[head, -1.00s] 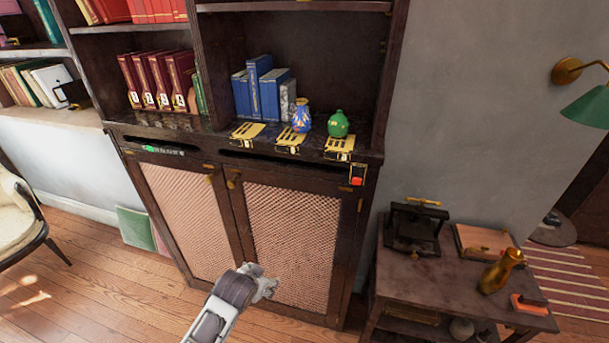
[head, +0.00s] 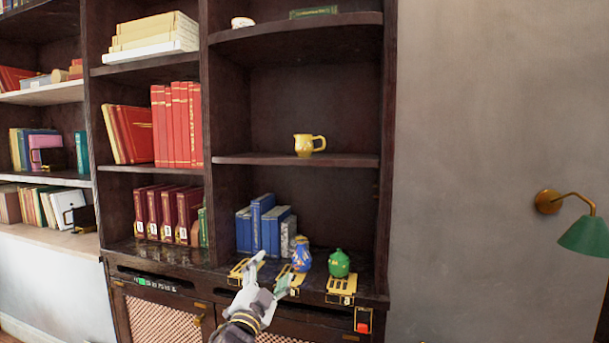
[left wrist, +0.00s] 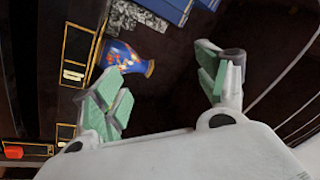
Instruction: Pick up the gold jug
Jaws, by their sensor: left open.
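The gold jug (head: 309,145), small and yellow with a handle on its right side, stands upright on the middle shelf of the bookcase in the head view. My left gripper (head: 267,277) is open and empty. It is below the jug and a little left of it, in front of the lower counter near the blue vase. In the left wrist view the fingers of my left gripper (left wrist: 165,85) are spread apart with nothing between them. The jug does not show in the left wrist view. My right gripper is not in view.
A blue patterned vase (head: 301,254) and a green jar (head: 339,263) stand on the counter with yellow plates (head: 341,285). Blue books (head: 264,226) stand behind. The vase also shows beside a finger in the left wrist view (left wrist: 128,58). The shelf around the jug is clear.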

